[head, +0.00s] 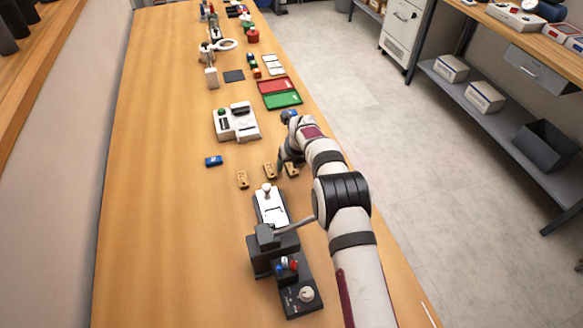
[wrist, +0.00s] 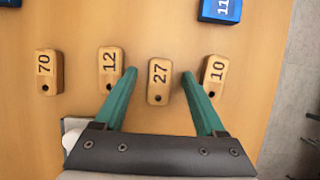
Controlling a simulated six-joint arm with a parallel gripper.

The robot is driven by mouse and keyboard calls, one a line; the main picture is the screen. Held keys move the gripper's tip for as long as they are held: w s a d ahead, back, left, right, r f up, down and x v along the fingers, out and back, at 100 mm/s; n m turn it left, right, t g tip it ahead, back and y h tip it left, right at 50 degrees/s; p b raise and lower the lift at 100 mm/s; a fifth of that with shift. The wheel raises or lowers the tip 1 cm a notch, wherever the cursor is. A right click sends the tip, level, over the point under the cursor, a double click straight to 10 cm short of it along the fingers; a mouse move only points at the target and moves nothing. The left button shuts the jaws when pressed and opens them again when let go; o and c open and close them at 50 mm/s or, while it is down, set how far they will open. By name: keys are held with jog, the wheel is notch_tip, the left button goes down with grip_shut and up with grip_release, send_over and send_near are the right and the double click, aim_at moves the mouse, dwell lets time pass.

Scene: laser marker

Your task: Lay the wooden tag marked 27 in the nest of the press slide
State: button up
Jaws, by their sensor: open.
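The wooden tag marked 27 (wrist: 160,82) lies on the table, upright in the wrist view, with a dark hole at its near end. My gripper (wrist: 159,74) is open, its two green fingers on either side of this tag with gaps to both. Whether the fingertips are down at tag height I cannot tell. In the head view my gripper (head: 284,160) is over the row of tags, partly hidden by my arm. The press slide (head: 270,207) is a white plate with a dark-outlined nest, in front of the black press (head: 272,252). The nest looks empty.
Tags marked 12 (wrist: 110,68) and 10 (wrist: 214,82) lie just outside the fingers; 70 (wrist: 48,72) is farther left. A blue block (wrist: 219,10) lies beyond. A white device (head: 236,122) and red and green trays (head: 280,99) stand farther back. The table's left side is clear.

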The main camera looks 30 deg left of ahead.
grip_shut()
jog(key=shift+r, duration=0.15)
jog(key=r, duration=0.4)
jog(key=shift+w+d+r, duration=0.1)
jog(key=shift+d+r, duration=0.1)
jog(key=shift+d, duration=0.15)
jog(key=s+d+r+n+g, duration=0.2)
jog(key=d+r+n, duration=0.2)
jog(key=d, duration=0.5)
jog(key=s+d+r+n+g, duration=0.1)
jog(key=d+r+n, duration=0.4)
jog(key=d, duration=0.3)
jog(key=s+d+r+n+g, duration=0.2)
jog(key=d+r+n, duration=0.2)
jog(key=d, duration=0.5)
jog(key=s+d+r+n+g+h, duration=0.2)
jog(key=s+d+r+n+h, duration=0.1)
jog(key=s+d+r+n, duration=0.7)
jog(key=s+d+n, duration=0.1)
jog(key=n, duration=0.3)
jog(key=shift+s+d+r+g, duration=0.3)
jog(key=shift+d+r, duration=0.1)
